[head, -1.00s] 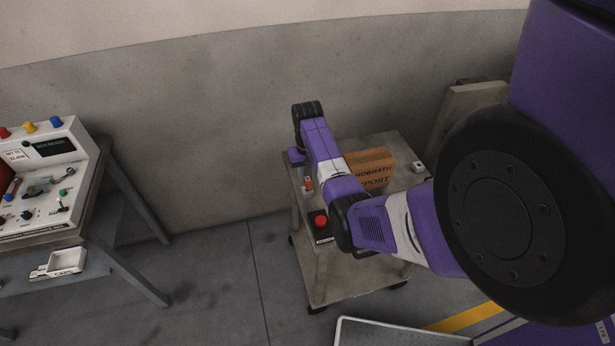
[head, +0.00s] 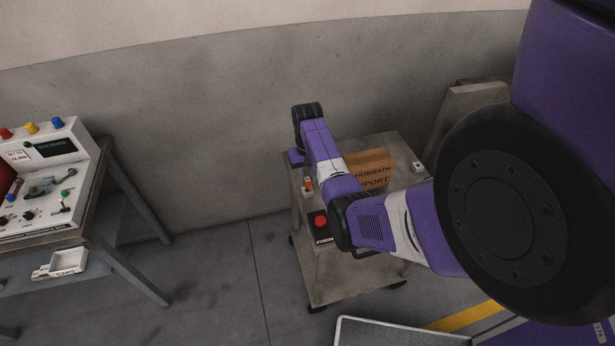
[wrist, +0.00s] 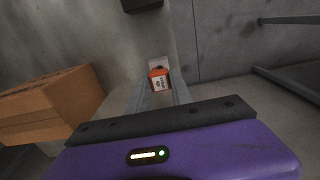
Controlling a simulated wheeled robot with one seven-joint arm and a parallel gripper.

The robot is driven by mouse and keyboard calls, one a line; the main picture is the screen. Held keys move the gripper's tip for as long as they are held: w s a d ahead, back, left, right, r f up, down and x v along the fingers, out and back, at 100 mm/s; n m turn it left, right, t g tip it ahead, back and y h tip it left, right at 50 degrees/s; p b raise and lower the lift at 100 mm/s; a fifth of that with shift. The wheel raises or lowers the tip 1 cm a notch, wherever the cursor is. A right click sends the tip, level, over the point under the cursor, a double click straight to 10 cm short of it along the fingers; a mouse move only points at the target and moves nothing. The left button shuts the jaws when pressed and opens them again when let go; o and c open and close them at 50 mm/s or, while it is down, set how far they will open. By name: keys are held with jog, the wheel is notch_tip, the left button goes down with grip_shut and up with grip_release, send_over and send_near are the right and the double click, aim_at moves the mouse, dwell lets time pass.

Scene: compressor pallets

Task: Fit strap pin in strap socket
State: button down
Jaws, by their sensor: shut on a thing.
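In the wrist view, my gripper (wrist: 161,88) is shut on a small orange and white piece (wrist: 159,80), which I take for the strap pin. A pale, light grey block (wrist: 158,62) shows just beyond it, possibly the strap socket. I cannot tell whether the two touch or are joined. In the head view, the orange piece (head: 308,185) shows small beside my wrist, above the left side of the grey cart (head: 336,262). The fingertips are hidden there by my arm.
A cardboard box (head: 374,171) stands on the cart behind my forearm; it also shows in the wrist view (wrist: 50,105). A red button on a black base (head: 320,221) sits near the cart's front left. A console table (head: 83,228) stands far left, with clear floor between.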

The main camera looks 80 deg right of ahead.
aim_at(307, 179)
jog(key=shift+f+b, duration=1.05)
jog(key=shift+f, duration=0.65)
jog(key=c, duration=1.1)
grip_release()
jog(key=shift+o, duration=0.2)
jog(key=shift+r, duration=0.15)
notch_tip(307, 179, up, 8)
jog(key=shift+f, duration=0.15)
